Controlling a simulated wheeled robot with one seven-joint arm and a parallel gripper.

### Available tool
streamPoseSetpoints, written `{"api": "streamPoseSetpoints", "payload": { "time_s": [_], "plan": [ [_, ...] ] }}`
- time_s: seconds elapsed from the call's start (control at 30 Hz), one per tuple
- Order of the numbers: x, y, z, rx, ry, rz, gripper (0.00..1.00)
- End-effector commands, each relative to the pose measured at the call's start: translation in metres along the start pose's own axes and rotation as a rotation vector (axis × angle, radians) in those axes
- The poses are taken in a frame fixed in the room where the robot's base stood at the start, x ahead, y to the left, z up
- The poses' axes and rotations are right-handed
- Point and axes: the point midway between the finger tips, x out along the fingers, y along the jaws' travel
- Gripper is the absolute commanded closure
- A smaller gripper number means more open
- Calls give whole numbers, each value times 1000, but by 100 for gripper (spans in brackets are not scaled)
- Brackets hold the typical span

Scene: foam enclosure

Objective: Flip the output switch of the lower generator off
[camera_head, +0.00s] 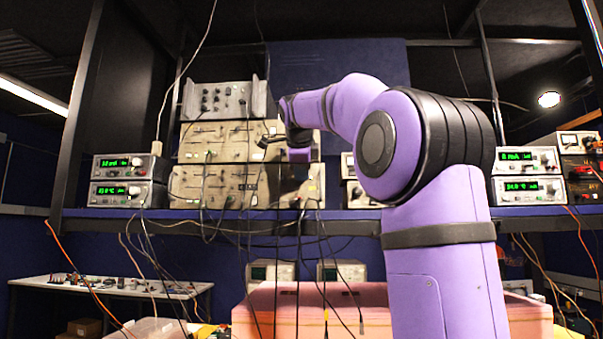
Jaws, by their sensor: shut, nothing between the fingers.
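Two stacked bench units with green lit displays stand at the left of the shelf, the upper unit (108,167) on the lower unit (108,194). A similar pair stands at the right, an upper unit (510,161) and a lower unit (510,190). I cannot tell which pair is the generators, and their switches are too small to read. My purple arm reaches across from the right. My gripper (262,142) is small and dark in the view, shut and empty, in front of the beige rack units at the centre, apart from both pairs.
Beige rack units (215,180) are stacked at mid-shelf under a grey unit (217,100). Cables hang over the shelf edge (340,222). A pink foam enclosure (375,312) lies below. A white table (60,284) stands lower left. A dark post (80,110) rises beside the left pair.

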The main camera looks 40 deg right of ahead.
Motion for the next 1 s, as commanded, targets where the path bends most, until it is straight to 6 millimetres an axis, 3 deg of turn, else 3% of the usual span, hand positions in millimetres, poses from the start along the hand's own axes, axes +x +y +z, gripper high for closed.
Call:
{"api": "streamPoseSetpoints", "payload": {
  "time_s": [0.37,1.0],
  "plan": [
    [6,-3,0,0,1,-6,100],
    [-6,-14,0,0,1,-10,100]
  ]
}}
